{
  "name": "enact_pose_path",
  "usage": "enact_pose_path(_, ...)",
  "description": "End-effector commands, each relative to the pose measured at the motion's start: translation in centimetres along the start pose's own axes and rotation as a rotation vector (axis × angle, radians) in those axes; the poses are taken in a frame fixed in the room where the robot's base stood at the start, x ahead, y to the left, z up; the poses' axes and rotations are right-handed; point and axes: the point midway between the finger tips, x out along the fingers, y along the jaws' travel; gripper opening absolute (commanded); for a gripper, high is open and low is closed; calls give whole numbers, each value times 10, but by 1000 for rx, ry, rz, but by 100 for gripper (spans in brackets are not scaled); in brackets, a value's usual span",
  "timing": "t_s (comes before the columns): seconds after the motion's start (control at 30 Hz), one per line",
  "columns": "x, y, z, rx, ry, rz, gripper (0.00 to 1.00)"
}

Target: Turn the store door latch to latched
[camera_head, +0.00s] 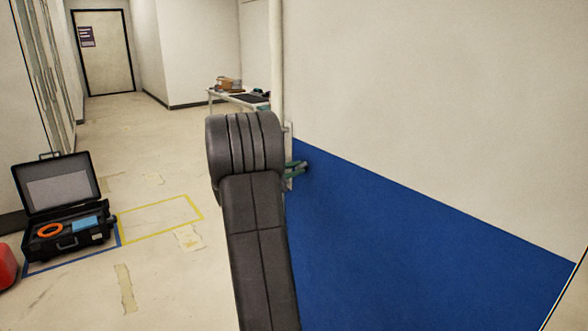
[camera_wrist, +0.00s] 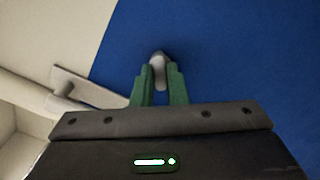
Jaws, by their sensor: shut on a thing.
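The store door latch shows in the wrist view as a pale rounded handle end (camera_wrist: 158,62) between the green fingertips of my gripper (camera_wrist: 158,75). My gripper is shut on it. A pale plate (camera_wrist: 85,84) lies to the left, beside the blue surface's edge; the body of my gripper hides how it joins the handle. In the head view my gripper (camera_head: 298,165) shows as small green fingers at a narrow pale plate (camera_head: 289,140) on the wall. My dark arm hides much of that spot.
The wall is pale above and blue below (camera_head: 400,240). A vertical pipe (camera_head: 276,60) runs above the plate. A table with boxes (camera_head: 238,97) stands behind. An open black case (camera_head: 62,215) and part of a red object (camera_head: 5,267) are at left. The floor between is mostly clear.

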Motion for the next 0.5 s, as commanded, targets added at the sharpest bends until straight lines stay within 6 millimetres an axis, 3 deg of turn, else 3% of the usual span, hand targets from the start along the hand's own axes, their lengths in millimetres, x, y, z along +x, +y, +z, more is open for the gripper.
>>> enact_pose_path(0.5, 0, 2, 2, -492, 0, -1, 0)
